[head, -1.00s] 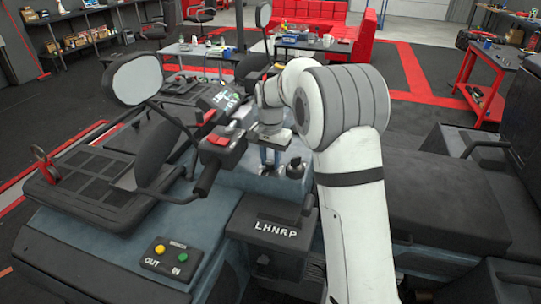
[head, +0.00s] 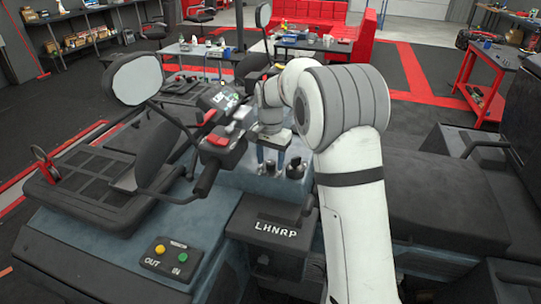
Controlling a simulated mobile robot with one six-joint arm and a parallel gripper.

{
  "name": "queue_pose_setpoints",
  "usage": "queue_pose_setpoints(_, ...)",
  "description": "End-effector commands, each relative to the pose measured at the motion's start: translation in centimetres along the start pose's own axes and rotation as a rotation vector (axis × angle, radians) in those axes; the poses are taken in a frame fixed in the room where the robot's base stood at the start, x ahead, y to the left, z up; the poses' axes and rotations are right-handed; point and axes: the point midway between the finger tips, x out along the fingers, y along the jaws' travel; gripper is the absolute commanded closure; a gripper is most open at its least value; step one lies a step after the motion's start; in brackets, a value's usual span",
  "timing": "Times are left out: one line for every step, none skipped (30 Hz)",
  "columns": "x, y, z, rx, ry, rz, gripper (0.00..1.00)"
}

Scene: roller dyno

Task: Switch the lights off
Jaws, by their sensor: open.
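My gripper (head: 270,163) is open, pointing down over the vehicle's blue dash (head: 240,178), just right of the handlebar. Its two fingers stand apart around a small dark knob (head: 269,168); I cannot tell whether they touch it. A second black knob (head: 295,168) stands just to the right, outside the fingers. I cannot make out from the picture which control is the light switch. A handlebar control block (head: 222,147) with red switches sits left of the gripper.
The black handlebar grip (head: 207,180) and a mirror (head: 137,78) rise at the left. A panel with yellow and green buttons (head: 170,257) and a shifter plate marked LHNRP (head: 277,228) lie nearer. A red cart (head: 483,85) stands at the back right.

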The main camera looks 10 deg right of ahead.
Motion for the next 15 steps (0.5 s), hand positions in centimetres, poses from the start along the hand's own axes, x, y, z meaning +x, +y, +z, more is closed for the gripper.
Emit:
queue_pose_setpoints(0.0, 0.0, 0.0, 0.0, 0.0, 0.0, 0.49)
queue_pose_setpoints(0.0, 0.0, 0.0, 0.0, -0.001, 0.0, 0.49)
queue_pose_setpoints(-0.1, 0.0, 0.0, 0.0, 0.0, 0.0, 0.49)
queue_pose_setpoints(-0.2, 0.0, 0.0, 0.0, 0.0, 0.0, 0.49)
queue_pose_setpoints(-0.4, 0.0, 0.0, 0.0, 0.0, 0.0, 0.49)
queue_pose_setpoints(-0.8, 0.0, 0.0, 0.0, 0.0, 0.0, 0.49)
queue_pose_setpoints(-1.1, 0.0, -0.1, 0.0, 0.001, -0.001, 0.49)
queue_pose_setpoints(-1.6, -0.1, -0.1, 0.0, 0.002, -0.002, 0.49)
queue_pose_setpoints(-2.3, 0.0, -0.1, 0.0, 0.002, -0.002, 0.49)
queue_pose_setpoints(-2.8, 0.0, -0.1, 0.0, 0.003, -0.002, 0.49)
queue_pose_setpoints(-3.4, -0.1, -0.1, 0.0, 0.003, -0.003, 0.49)
queue_pose_setpoints(-4.1, -0.1, -0.1, 0.0, 0.003, -0.003, 0.49)
queue_pose_setpoints(-4.6, 0.0, -0.1, 0.0, 0.002, -0.002, 0.49)
queue_pose_setpoints(-5.1, -0.1, -0.1, 0.0, 0.003, -0.002, 0.49)
queue_pose_setpoints(-5.7, 0.0, -0.1, 0.0, 0.002, -0.002, 0.49)
